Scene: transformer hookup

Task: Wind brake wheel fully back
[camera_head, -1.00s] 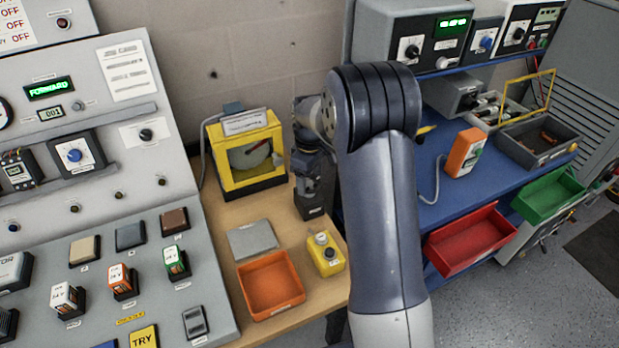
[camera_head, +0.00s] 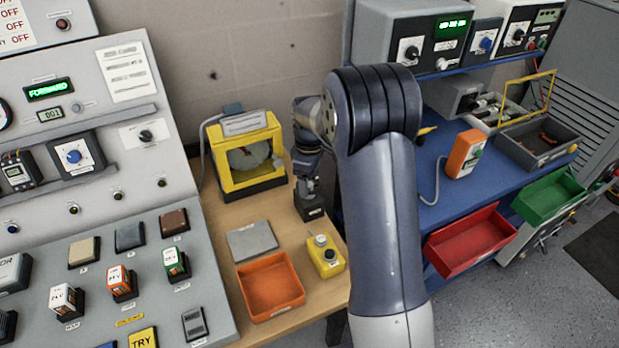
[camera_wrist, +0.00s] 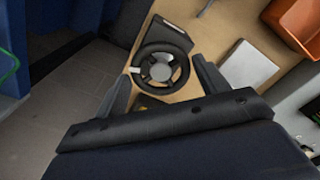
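The brake wheel (camera_wrist: 161,68) is a dark round handwheel with spokes and a pale patch by its hub, seen from above in the wrist view. My gripper (camera_wrist: 161,72) is open, with one finger on each side of the wheel. Whether the fingers touch the rim I cannot tell. A dark block (camera_wrist: 174,32) lies right beside the wheel; a dark block also shows under my gripper in the head view (camera_head: 312,211). In the head view my gripper (camera_head: 307,188) points down at the table's back, and the wheel is not clearly visible there.
A yellow-framed box (camera_head: 216,165) with a window stands left of my gripper. A grey plate (camera_head: 252,240), an orange tray (camera_head: 270,316) and a yellow button box (camera_head: 326,262) lie in front. The control panel (camera_head: 140,215) stands left, the blue bench (camera_head: 400,205) right.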

